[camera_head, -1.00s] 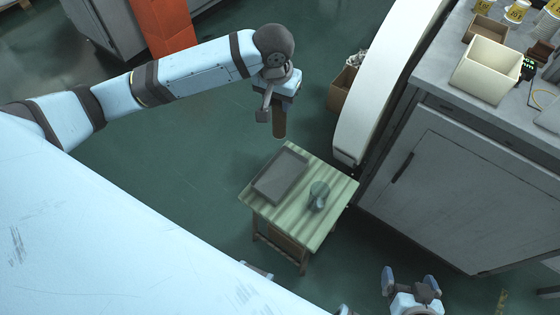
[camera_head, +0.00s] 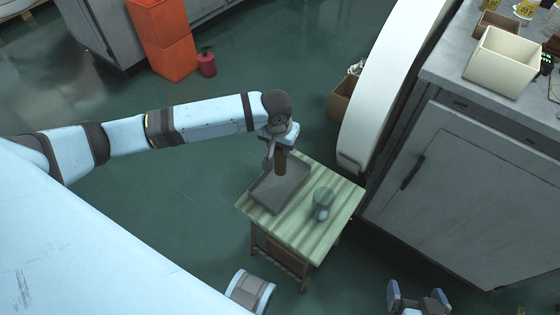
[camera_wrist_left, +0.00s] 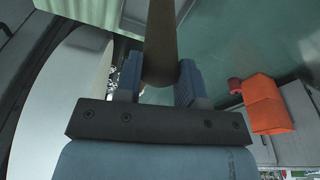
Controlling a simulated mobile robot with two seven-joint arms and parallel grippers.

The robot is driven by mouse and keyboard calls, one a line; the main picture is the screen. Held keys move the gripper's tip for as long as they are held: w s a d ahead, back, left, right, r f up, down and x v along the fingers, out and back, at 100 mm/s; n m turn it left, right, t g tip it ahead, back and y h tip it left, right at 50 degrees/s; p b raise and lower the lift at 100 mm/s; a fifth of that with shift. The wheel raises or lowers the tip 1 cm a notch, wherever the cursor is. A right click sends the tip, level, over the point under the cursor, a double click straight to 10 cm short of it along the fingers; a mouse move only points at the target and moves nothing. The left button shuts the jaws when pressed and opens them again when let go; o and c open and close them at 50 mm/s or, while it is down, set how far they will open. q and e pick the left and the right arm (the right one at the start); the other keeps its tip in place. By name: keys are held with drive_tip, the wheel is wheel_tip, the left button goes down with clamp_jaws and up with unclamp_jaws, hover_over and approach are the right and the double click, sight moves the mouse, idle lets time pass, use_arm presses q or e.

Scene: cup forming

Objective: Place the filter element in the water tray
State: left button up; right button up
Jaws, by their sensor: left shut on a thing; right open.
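The filter element is a brown cylinder (camera_head: 281,162). My left gripper (camera_head: 277,150) is shut on it and holds it upright over the far part of the water tray, a shallow dark grey tray (camera_head: 268,194) on a small table. Whether its lower end touches the tray I cannot tell. In the left wrist view the brown filter element (camera_wrist_left: 160,50) sits between the two blue fingers (camera_wrist_left: 160,82). My right gripper (camera_head: 418,297) is open and empty at the bottom edge of the head view, right of the table.
The small green striped table (camera_head: 300,235) also bears a glass jar (camera_head: 322,202) right of the tray. A curved white panel (camera_head: 395,80) and a grey cabinet (camera_head: 470,190) stand to the right.

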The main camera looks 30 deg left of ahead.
sight(280, 159)
use_arm(q)
wheel_tip(280, 159, down, 6)
drive_tip(key=shift+f+b, duration=0.1)
drive_tip(key=shift+b, duration=0.5)
drive_tip(key=shift+f, duration=0.2)
drive_tip(key=shift+r, duration=0.1)
use_arm(e)
drive_tip(key=shift+a+f, duration=0.1)
use_arm(q)
drive_tip(key=o, duration=1.1)
drive_tip(key=shift+f, duration=0.2)
use_arm(e)
drive_tip(key=shift+s+f, duration=0.1)
drive_tip(key=shift+f, duration=0.25)
